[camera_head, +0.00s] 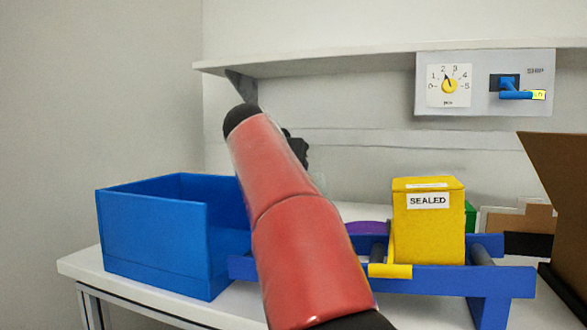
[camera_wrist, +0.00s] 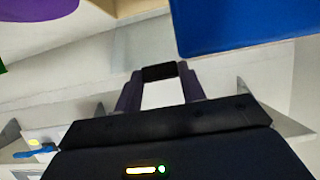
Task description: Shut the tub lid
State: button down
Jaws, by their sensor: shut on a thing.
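A yellow box (camera_head: 428,232) with a white "SEALED" label stands upright on a blue stand (camera_head: 430,283), right of centre in the head view. Its top looks closed. An open blue tub (camera_head: 155,240) stands at the left, with no lid visible on it; a blue face at the top right of the wrist view (camera_wrist: 245,25) looks like the same tub. My gripper shows in the wrist view (camera_wrist: 160,73), its fingers closed on a small black piece. In the head view it is mostly hidden behind my red arm, high between tub and box.
A wall panel (camera_head: 482,108) carries a yellow knob pointing near 2 and a blue lever. A shelf (camera_head: 340,62) runs along the wall. A purple thing (camera_head: 367,228) lies behind the stand. A brown cardboard piece (camera_head: 560,200) stands at the right edge.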

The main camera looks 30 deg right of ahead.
jog(key=shift+s+a+f+b, duration=0.1)
jog(key=shift+a+f+b, duration=0.1)
jog(key=shift+f, duration=0.25)
jog(key=shift+s+a+f+b, duration=0.1)
jog(key=shift+f+b, duration=0.1)
jog(key=shift+f, duration=0.2)
jog(key=c, duration=0.8)
grip_release()
jog(key=shift+c, duration=0.2)
jog(key=shift+d, duration=0.1)
jog(key=shift+s+d, duration=0.1)
jog(key=shift+d, duration=0.1)
